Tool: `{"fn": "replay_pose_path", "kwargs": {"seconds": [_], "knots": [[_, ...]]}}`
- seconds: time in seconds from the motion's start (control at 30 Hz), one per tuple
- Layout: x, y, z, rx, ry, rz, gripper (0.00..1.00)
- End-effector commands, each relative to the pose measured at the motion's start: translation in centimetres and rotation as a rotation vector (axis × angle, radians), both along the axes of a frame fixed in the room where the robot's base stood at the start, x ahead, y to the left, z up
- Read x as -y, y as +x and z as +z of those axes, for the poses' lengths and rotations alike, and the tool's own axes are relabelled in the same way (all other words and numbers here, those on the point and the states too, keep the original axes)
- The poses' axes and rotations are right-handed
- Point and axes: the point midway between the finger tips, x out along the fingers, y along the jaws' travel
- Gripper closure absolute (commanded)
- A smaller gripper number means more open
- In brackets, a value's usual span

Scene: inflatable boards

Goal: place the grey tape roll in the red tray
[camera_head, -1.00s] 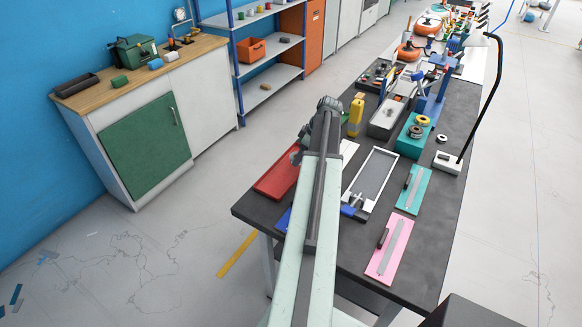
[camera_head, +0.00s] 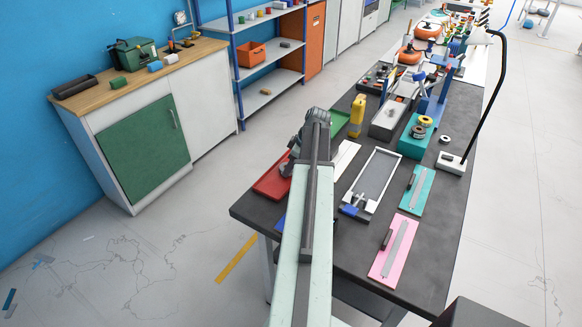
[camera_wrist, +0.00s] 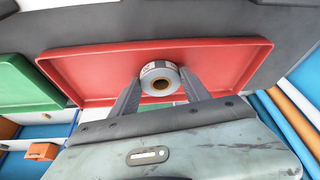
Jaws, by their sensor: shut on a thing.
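The red tray (camera_head: 268,182) lies at the left edge of the dark table in the head view, partly hidden by my arm. In the wrist view the red tray (camera_wrist: 100,70) spans the picture behind my gripper. My gripper (camera_wrist: 158,82) is shut on the grey tape roll (camera_wrist: 160,72), which sits between its fingertips with its hole facing the camera. The roll appears in front of the tray's surface; I cannot tell whether it touches it. In the head view the roll is hidden behind my arm and wrist.
A green tray (camera_head: 341,122) lies beyond the red one. A grey framed tray (camera_head: 376,176), a teal board (camera_head: 418,190) and a pink board (camera_head: 396,247) lie to the right. A yellow bottle-like object (camera_head: 357,115) stands farther back.

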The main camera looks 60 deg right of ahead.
Motion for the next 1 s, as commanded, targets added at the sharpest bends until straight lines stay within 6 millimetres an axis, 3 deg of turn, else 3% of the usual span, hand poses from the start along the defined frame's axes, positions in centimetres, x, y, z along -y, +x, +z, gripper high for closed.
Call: {"fn": "replay_pose_path", "kwargs": {"seconds": [0.03, 0.1, 0.4, 0.57, 0.77, 1.0], "knots": [[0.0, 0.0, -0.2, 0.000, 0.000, 0.000, 0.40], [0.0, 0.0, -0.1, 0.000, 0.000, 0.000, 0.24], [0.0, -0.1, 0.0, 0.000, 0.000, -0.001, 0.24], [0.1, -0.2, 1.0, 0.000, -0.001, -0.001, 0.24], [0.3, -1.5, 4.4, 0.000, 0.000, -0.002, 0.24], [0.7, -3.5, 9.7, 0.000, -0.001, -0.004, 0.24]]}}
